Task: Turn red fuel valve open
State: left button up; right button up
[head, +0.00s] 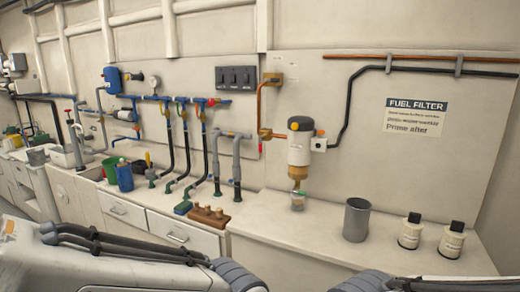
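A small red valve handle (214,102) sits at the right end of the blue pipe manifold (165,98) on the back wall. It is too small to tell how it is turned. An orange-red fitting (320,133) shows beside the white and black fuel filter (299,145), at the end of a black hose. I cannot tell which of these is the fuel valve. Parts of my two arms cross the bottom edge, but neither gripper is in view.
A grey cup (356,220) and two black-capped bottles (410,231) (452,240) stand on the right counter. A wooden block with pegs (209,216) sits at the counter edge. The counter between filter and grey cup is mostly clear.

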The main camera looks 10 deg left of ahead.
aim_at(261, 145)
jog(key=u, duration=0.05)
jog(key=k, duration=0.5)
jog(key=z, duration=0.8)
jog(key=i, duration=0.95)
jog(key=u, duration=0.7)
jog(key=i, duration=0.65)
jog(key=u, duration=0.65)
